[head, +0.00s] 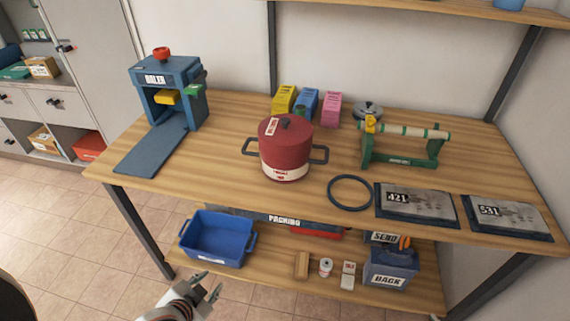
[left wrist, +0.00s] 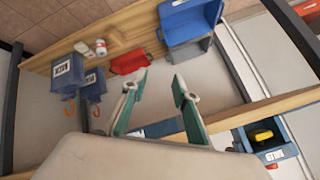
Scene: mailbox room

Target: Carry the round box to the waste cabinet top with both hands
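The round box (head: 286,152) is a dark red, pot-like container with a lid, a dark knob, a pale band with a label and a dark handle on each side. It stands upright near the middle of the wooden table top (head: 230,175). My left gripper (head: 209,284) is low in front of the table, well below and apart from the round box. It is open and empty; its two spread fingers also show in the left wrist view (left wrist: 160,76). My right gripper is not in view. I cannot pick out the waste cabinet top.
On the table are a blue press (head: 168,90), several small coloured boxes (head: 306,105), a green roller stand (head: 400,148), a black ring (head: 350,192) and two numbered plates (head: 416,204). The lower shelf holds a blue bin (head: 217,238). Tiled floor (head: 70,240) is clear at left.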

